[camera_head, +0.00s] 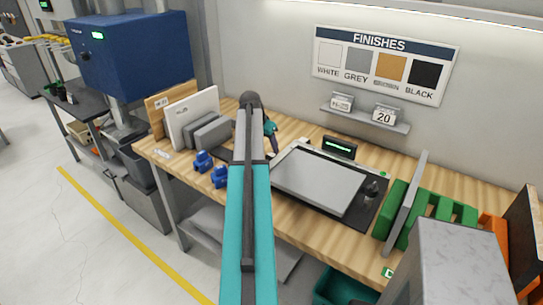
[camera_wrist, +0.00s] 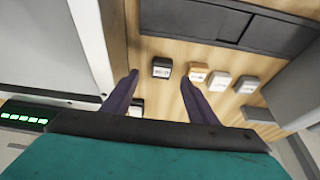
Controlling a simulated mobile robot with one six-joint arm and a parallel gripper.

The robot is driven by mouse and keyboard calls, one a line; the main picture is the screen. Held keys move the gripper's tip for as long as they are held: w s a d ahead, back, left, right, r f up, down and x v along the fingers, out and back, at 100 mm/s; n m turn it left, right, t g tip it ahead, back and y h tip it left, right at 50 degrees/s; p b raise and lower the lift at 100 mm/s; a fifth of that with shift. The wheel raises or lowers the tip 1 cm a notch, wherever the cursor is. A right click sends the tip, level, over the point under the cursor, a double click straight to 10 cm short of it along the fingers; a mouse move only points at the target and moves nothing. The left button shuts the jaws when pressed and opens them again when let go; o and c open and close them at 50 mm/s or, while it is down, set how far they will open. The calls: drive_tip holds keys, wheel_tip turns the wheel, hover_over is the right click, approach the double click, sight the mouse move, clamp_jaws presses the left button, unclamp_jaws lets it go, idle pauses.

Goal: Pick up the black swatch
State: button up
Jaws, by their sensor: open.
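In the wrist view a small black swatch (camera_wrist: 162,66) with a pale label along one edge lies on the wooden surface. My gripper (camera_wrist: 159,78) is open, and its two dark fingers are apart, one on each side of the black swatch in the picture. The gap in height between fingertips and swatch is unclear. A tan swatch (camera_wrist: 198,72), a white swatch (camera_wrist: 219,81) and a grey swatch (camera_wrist: 247,85) lie to the right of it. In the head view my arm hides the swatches.
The wooden bench (camera_head: 300,232) carries grey panels (camera_head: 193,118), blue clamps (camera_head: 203,161), a grey plate (camera_head: 318,180) and a green rack (camera_head: 440,208). A finishes sign (camera_head: 382,66) hangs on the wall above a small shelf (camera_head: 365,115). A dark tray (camera_wrist: 215,20) lies beyond the swatches.

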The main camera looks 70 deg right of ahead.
sight(272, 155)
drive_tip(key=shift+d+f, duration=0.15)
drive_tip(key=shift+f, duration=0.3)
drive_tip(key=shift+s+d+f+p, duration=0.1)
drive_tip(key=shift+d+f+p, duration=0.6)
drive_tip(key=shift+f+p, duration=0.2)
drive_tip(key=shift+p+x, duration=0.55)
drive_tip(key=shift+x, duration=0.9)
drive_tip(key=c, duration=1.1)
drive_tip(key=shift+r, duration=0.1)
drive_tip(key=shift+r+b, duration=1.75)
drive_tip(key=shift+r, duration=3.15)
